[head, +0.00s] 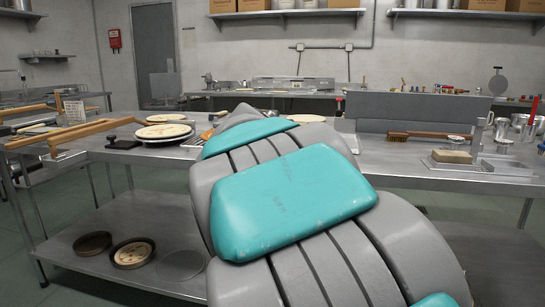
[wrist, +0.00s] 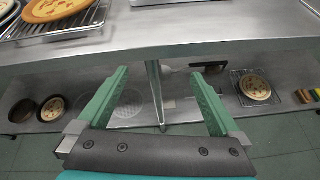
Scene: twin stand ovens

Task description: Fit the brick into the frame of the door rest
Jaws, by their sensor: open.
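A tan, block-shaped brick (head: 452,156) lies on the steel table at the right in the head view, at the left end of a low metal tray or frame (head: 492,170). I cannot tell whether this low frame is the door rest's. My gripper (wrist: 158,74) shows in the wrist view with its two green fingers wide apart and nothing between them. It is in front of the table's edge, and the brick is not in the wrist view. In the head view my own arm fills the middle and hides the gripper and part of the table.
The steel table (head: 395,170) has a brush (head: 428,135), metal pots (head: 525,127) and an upright grey panel (head: 415,112). Pizzas (head: 163,131) and wooden-handled peels (head: 75,131) lie at the left. The lower shelf (head: 110,215) holds round pans (head: 132,253).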

